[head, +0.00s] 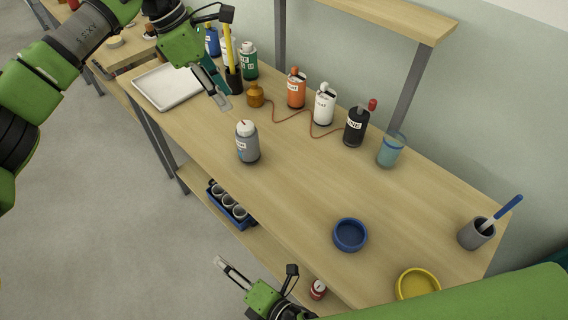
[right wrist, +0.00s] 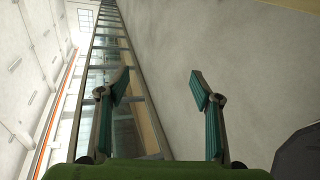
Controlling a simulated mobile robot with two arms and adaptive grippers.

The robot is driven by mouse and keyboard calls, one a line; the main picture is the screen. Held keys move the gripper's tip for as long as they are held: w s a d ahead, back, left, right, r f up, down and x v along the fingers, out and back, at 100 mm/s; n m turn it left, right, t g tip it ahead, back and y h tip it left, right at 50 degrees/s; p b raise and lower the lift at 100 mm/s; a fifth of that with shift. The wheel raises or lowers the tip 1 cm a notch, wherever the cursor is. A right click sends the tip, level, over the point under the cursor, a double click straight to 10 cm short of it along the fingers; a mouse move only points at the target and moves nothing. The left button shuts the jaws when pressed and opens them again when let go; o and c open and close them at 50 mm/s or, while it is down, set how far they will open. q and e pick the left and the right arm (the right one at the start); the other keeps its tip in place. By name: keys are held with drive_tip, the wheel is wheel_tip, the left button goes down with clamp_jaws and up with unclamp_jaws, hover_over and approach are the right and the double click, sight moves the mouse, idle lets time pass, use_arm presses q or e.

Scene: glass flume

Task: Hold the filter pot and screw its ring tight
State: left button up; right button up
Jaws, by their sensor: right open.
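I cannot tell for certain which vessel is the filter pot. A grey bottle-like pot (head: 247,145) with a pale top and a label stands upright near the middle of the bench. A small amber pot (head: 255,95) stands farther back. My left gripper (head: 220,99) points down above the back left of the bench, apart from both; its fingers overlap from this side, so its opening is unclear. My right gripper (head: 226,264) is low, off the bench's front edge, far from the pots. In the right wrist view (right wrist: 155,84) its fingers are apart and empty.
An orange bottle (head: 296,89), white bottle (head: 324,105), black bottle (head: 356,127) and blue beaker (head: 390,152) line the back. A white tray (head: 139,86) lies left. A blue bowl (head: 350,246) and yellow bowl (head: 418,292) stand at the right. The middle right is clear.

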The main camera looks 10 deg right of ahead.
wheel_tip(320, 180, up, 6)
drive_tip(key=a+n+y, duration=0.1)
drive_tip(key=a+n, duration=0.1)
drive_tip(key=w+d+r+m+t+h, duration=0.1)
drive_tip(key=w+d+r+m+t, duration=0.1)
drive_tip(key=w+d+r, duration=0.35)
drive_tip(key=w+d+r+m+t, duration=0.2)
drive_tip(key=w+d+r, duration=0.1)
drive_tip(key=r, duration=0.5)
drive_tip(key=w+d+r+m+t+h, duration=0.1)
drive_tip(key=w+d+r+t, duration=0.3)
drive_tip(key=r, duration=0.3)
drive_tip(key=n+g+y, duration=0.3)
drive_tip(key=n+g, duration=0.1)
drive_tip(key=n, duration=1.3)
approach(256, 146)
drive_tip(key=shift+w+a+r, duration=0.15)
drive_tip(key=shift+a+r, duration=0.4)
drive_tip(key=shift+r, duration=0.15)
drive_tip(key=shift+w+d+f+n+g, duration=0.2)
drive_tip(key=shift+d+n+g, duration=0.25)
drive_tip(key=shift+n, duration=0.55)
drive_tip(key=shift+w, duration=0.1)
drive_tip(key=x, duration=1.1)
drive_tip(key=shift+w+a, duration=0.2)
drive_tip(key=shift+a, duration=0.15)
